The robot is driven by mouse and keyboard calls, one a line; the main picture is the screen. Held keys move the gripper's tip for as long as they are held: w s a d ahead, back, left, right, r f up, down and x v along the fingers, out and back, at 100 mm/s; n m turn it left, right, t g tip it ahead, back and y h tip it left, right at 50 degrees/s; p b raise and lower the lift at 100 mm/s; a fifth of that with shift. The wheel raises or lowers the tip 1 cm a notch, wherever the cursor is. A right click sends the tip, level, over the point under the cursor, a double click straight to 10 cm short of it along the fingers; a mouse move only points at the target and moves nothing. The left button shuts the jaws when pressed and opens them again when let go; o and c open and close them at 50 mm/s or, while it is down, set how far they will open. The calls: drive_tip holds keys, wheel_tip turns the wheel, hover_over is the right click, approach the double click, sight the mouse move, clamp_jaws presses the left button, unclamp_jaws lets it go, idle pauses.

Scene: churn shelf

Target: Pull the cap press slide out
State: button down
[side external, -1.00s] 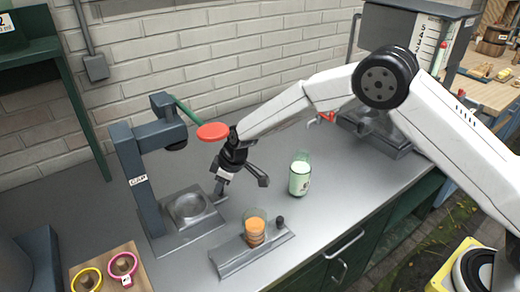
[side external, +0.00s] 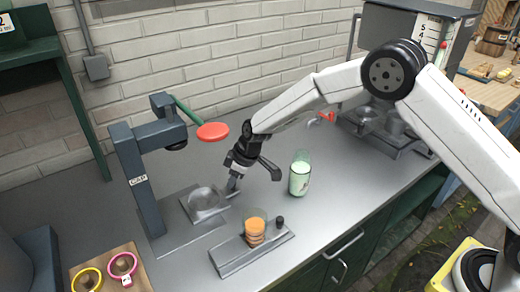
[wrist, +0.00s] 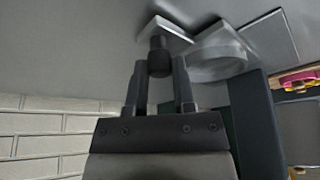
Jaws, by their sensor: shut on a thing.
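The cap press (side external: 146,185) is a dark blue-grey column marked CAP, with an arm overhead and a red-ended green lever (side external: 213,131). Its grey slide (side external: 205,213) carries a round ring seat and sits partly off the base plate, shifted to the right. My gripper (side external: 233,187) is at the slide's right end. In the wrist view, my gripper (wrist: 159,88) has its fingers on either side of the slide's dark knob (wrist: 159,58) and is shut on it. The ring seat (wrist: 216,58) is beside the knob. The side view hides the knob behind the fingers.
A milk bottle (side external: 300,176) stands to the right of my gripper. In front, an orange-filled glass (side external: 255,228) stands on a grey rail holder (side external: 236,262) with a black knob. A wooden board (side external: 138,278) with pink and yellow rings lies front left. The counter behind is clear.

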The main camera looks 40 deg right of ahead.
drive_tip(key=shift+c, duration=2.2)
unclamp_jaws()
drive_tip(key=shift+r, duration=0.15)
drive_tip(key=v, duration=0.7)
drive_tip(key=shift+r, duration=0.25)
drive_tip(key=shift+s+d, duration=0.1)
drive_tip(key=shift+w+a+r, duration=0.1)
drive_tip(key=shift+w+a, duration=0.1)
clamp_jaws()
drive_tip(key=shift+w+a+r+n+g, duration=0.25)
drive_tip(key=shift+w+a+r+n, duration=0.15)
drive_tip(key=shift+w+a+n, duration=0.25)
drive_tip(key=shift+w+a+r+n+g, duration=0.2)
drive_tip(key=shift+w+a+r+n, duration=0.3)
drive_tip(key=shift+a, duration=0.3)
drive_tip(key=shift+w+a+r+n+g, duration=0.25)
drive_tip(key=shift+w+a+n, duration=0.25)
drive_tip(key=shift+a+n, duration=0.2)
